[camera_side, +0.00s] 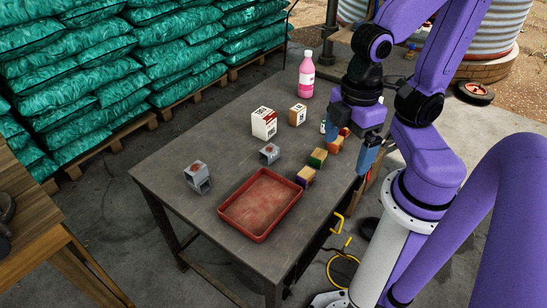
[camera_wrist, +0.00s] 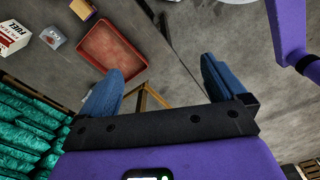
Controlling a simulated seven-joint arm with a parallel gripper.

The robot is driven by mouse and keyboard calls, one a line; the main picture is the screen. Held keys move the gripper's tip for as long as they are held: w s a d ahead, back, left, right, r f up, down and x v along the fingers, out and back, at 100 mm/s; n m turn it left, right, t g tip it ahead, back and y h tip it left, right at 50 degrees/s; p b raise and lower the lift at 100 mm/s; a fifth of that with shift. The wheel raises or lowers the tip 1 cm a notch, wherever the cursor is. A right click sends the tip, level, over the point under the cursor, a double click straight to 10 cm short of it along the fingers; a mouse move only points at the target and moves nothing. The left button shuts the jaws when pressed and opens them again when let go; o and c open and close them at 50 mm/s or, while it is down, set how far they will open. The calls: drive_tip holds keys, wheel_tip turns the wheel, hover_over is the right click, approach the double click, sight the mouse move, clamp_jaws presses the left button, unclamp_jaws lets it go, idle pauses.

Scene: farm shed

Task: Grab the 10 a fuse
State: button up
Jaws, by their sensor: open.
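Small tan blocks with coloured ends stand in a row on the dark table's right side, and any of them may be fuses. One has a purple end (camera_side: 306,176), one a green end (camera_side: 318,158) and one an orange face (camera_side: 336,145). I cannot read a 10 A mark on any. The purple-ended block (camera_wrist: 83,9) also shows at the top of the wrist view. My gripper (camera_side: 351,150) has its blue fingers apart and nothing between them, near the far end of the row, partly hiding it. In the wrist view my gripper (camera_wrist: 162,68) is also empty.
A red tray (camera_side: 224,206) lies at the table's front. The table's left part is mostly bare.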

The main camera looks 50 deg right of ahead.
drive_tip(key=c, duration=0.7)
